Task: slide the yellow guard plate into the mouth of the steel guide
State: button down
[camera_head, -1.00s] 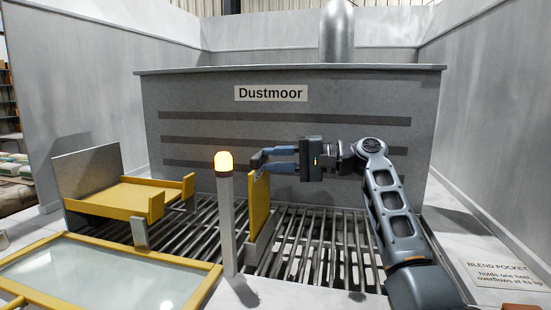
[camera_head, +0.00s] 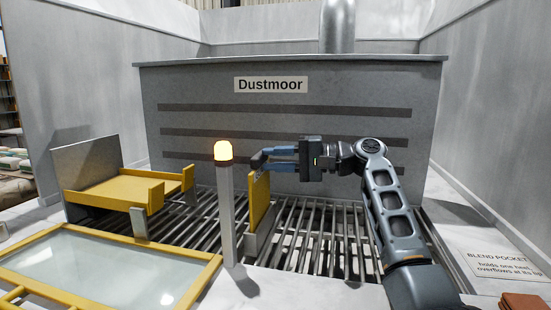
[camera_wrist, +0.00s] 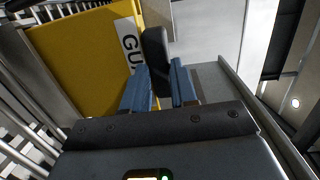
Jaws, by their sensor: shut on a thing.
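The yellow guard plate (camera_head: 259,204) stands upright above the slatted floor, just right of the lamp post. My gripper (camera_head: 262,161) is shut at its top. In the wrist view, the blue fingers (camera_wrist: 161,88) close around a dark handle (camera_wrist: 156,48) beside the plate (camera_wrist: 80,62), whose white label reads "GU", the rest covered. The steel guide (camera_head: 252,247) appears as a grey upright piece at the plate's lower edge. The plate overlaps it in the head view; I cannot tell how far the plate is inside its mouth.
A lamp post (camera_head: 227,215) with a lit amber top stands close left of the plate. A yellow-edged platform (camera_head: 128,190) and a yellow-framed glass panel (camera_head: 110,268) lie left. The grey Dustmoor housing (camera_head: 290,120) rises behind. Open slats (camera_head: 320,235) lie right of the plate.

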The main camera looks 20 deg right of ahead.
jog(key=shift+f, duration=0.55)
jog(key=c, duration=0.8)
grip_release()
jog(key=p+v, duration=0.1)
jog(key=v, duration=0.6)
jog(key=shift+s+d+p, duration=0.25)
jog(key=shift+d+p, duration=0.05)
